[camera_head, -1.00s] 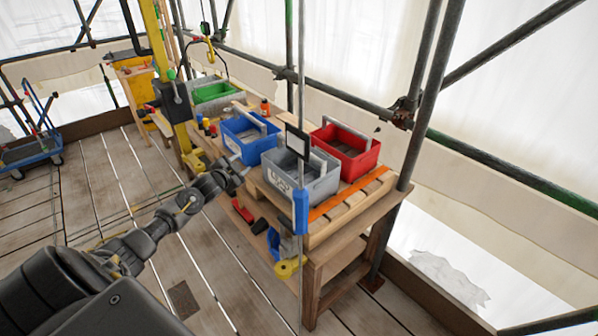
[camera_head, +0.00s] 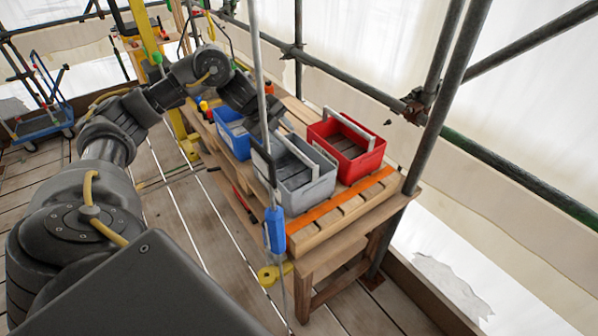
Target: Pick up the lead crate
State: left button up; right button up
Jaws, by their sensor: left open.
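The grey crate (camera_head: 305,180) stands on the wooden bench between a blue crate (camera_head: 233,139) and a red crate (camera_head: 346,147). It has a raised light grey handle (camera_head: 315,141) across its top. I take it for the lead crate, but no label is readable now. My left arm reaches in from the left, over the blue crate. My left gripper (camera_head: 267,128) is open, just above the far left part of the grey crate; its fingertips are dark and partly hidden by the pole, and contact cannot be told. My right gripper is not in view.
A thin upright pole (camera_head: 260,60) with a black frame and a blue grip (camera_head: 275,229) stands before the bench (camera_head: 330,245). Scaffold tubes (camera_head: 452,90) rise at right. A yellow object (camera_head: 274,273) sits low by the bench. The plank floor left of it is mostly clear.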

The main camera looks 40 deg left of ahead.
aim_at(290, 146)
pick_arm(q)
jog(key=x, duration=0.1)
jog(key=p+x, duration=0.1)
jog(key=x, duration=0.2)
jog(key=shift+s+a+f, duration=0.15)
jog(key=shift+a+f, duration=0.1)
jog(key=shift+f, duration=0.4)
jog(key=shift+d+f+p, duration=0.1)
jog(key=shift+p, duration=0.25)
jog(key=p+x, duration=0.2)
jog(key=x, duration=0.2)
jog(key=shift+f, duration=0.25)
jog(key=shift+w+f, duration=0.2)
jog(key=shift+w, duration=0.05)
jog(key=shift+c, duration=0.5)
grip_shut()
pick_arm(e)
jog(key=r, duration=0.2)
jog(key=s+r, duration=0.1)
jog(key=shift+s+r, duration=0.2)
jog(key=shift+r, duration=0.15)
